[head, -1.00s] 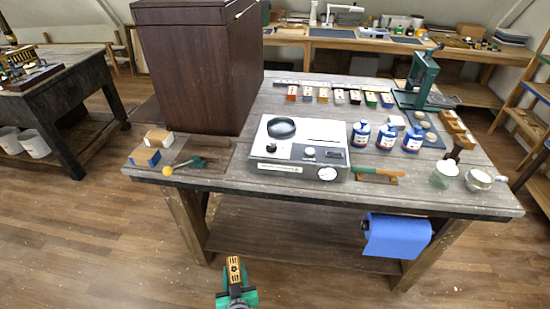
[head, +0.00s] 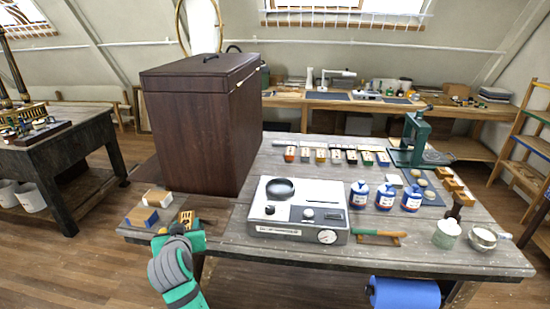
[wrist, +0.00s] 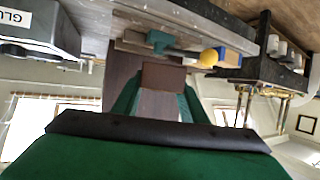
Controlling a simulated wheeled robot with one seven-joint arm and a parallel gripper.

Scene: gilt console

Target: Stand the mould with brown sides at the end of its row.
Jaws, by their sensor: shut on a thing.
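My gripper (head: 180,232) is at the table's front left edge in the head view, shut on a mould (head: 186,218) with a tan top and dark marks. In the wrist view its brown side (wrist: 163,77) shows between the green fingers. The row of small moulds with differently coloured sides stands farther back on the table, from the orange-sided mould (head: 290,153) at the left to the blue-sided mould (head: 383,159) at the right. The held mould is well in front and left of this row.
A large dark wooden case (head: 200,130) stands behind my gripper. A white scale (head: 300,208) lies between gripper and row. Blue bottles (head: 385,196) stand right of it, and a green press (head: 413,140) right of the row. Two blocks (head: 142,216) lie left of my gripper.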

